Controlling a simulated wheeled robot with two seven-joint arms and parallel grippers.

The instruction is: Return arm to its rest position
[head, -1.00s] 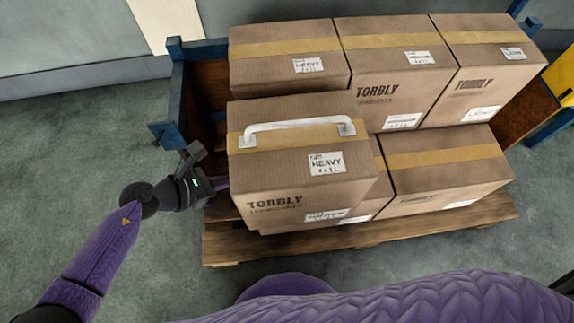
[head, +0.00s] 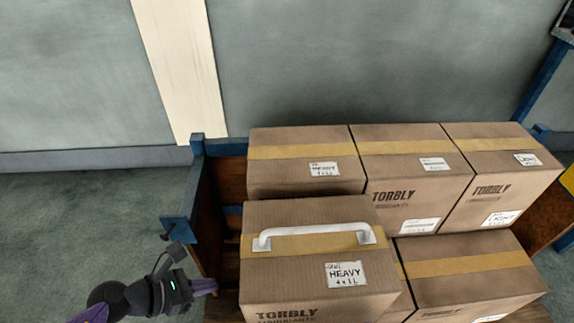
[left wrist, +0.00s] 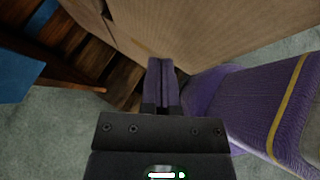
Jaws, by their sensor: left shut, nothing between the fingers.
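My left gripper (head: 214,286) is at the lower left of the head view, beside the left side of the front carton with the white handle (head: 318,234). Its purple fingers are closed together with nothing between them; they show in the left wrist view (left wrist: 163,85), near a brown cardboard face (left wrist: 220,30). I cannot tell whether the fingertips touch the carton. My right gripper is not in view.
Several taped cartons (head: 412,178) stand close together in a blue-framed wooden pallet crate (head: 193,200). A blue crate post stands just above the left gripper. Open grey-green floor (head: 80,215) lies to the left. A wall (head: 350,60) rises behind.

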